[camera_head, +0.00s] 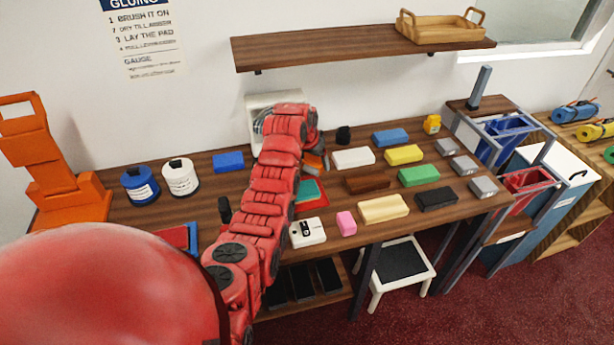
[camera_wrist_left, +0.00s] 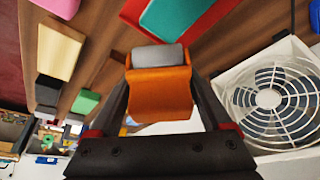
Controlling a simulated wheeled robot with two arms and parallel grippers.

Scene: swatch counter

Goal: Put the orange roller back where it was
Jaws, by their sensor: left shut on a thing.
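The orange roller (camera_wrist_left: 160,92), an orange piece with a grey end, is between the fingers of my left gripper (camera_wrist_left: 160,72) in the left wrist view. The gripper is shut on it. In the head view my left gripper (camera_head: 318,150) is at the back of the counter, beside a white box fan, and is partly hidden by my red arm. A little of the orange roller (camera_head: 313,162) shows below it. I cannot tell whether the roller touches the counter. My right gripper is not in view.
The white fan (camera_wrist_left: 266,95) stands close to the gripper. A red tray with a teal pad (camera_head: 308,190) lies in front. Several coloured blocks, such as a white one (camera_head: 353,158), fill the right side. Blue and white pots (camera_head: 180,177) stand left. A wooden shelf (camera_head: 340,47) hangs above.

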